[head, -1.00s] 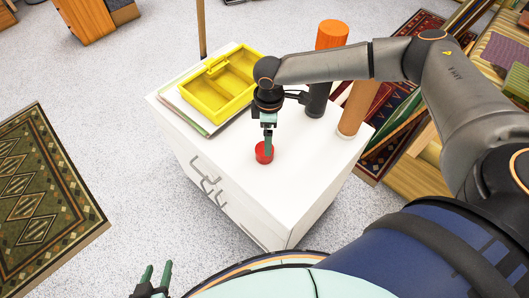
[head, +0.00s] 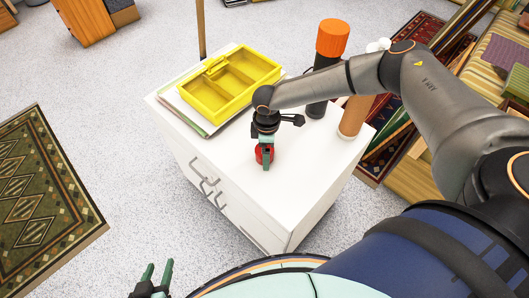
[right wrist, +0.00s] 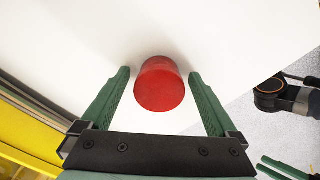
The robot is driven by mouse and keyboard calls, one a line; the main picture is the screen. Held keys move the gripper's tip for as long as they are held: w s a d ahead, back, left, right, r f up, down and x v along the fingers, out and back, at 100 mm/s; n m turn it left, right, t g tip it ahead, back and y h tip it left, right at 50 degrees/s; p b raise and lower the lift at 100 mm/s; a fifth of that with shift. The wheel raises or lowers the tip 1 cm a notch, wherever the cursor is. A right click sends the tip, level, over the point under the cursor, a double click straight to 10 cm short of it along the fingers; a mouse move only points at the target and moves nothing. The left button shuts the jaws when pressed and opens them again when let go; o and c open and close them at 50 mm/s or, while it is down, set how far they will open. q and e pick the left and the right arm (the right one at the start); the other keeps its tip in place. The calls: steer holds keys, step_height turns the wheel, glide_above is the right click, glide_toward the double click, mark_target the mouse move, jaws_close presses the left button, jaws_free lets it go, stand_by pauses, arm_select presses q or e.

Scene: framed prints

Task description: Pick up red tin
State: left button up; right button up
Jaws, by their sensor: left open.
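The red tin (head: 259,154) is a small round can on the white cabinet top (head: 310,165), near its front edge. My right gripper (head: 265,161) is right over it and partly hides it in the head view. In the right wrist view the tin (right wrist: 160,84) lies between the two green fingers of my right gripper (right wrist: 160,74). The fingers are open, one on each side, with a visible gap to the tin on both sides. My left gripper (head: 156,277) is open and empty, low at the left, away from the cabinet.
A yellow divided tray (head: 230,83) lies on a flat stack behind the tin. A dark cylinder with an orange top (head: 332,38) and a brown cylinder (head: 355,115) stand at the back right, near my right arm. The cabinet top right of the tin is clear.

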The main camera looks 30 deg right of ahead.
steer(key=c, duration=1.3)
steer(key=shift+c, duration=0.6)
steer(key=shift+r, duration=0.1)
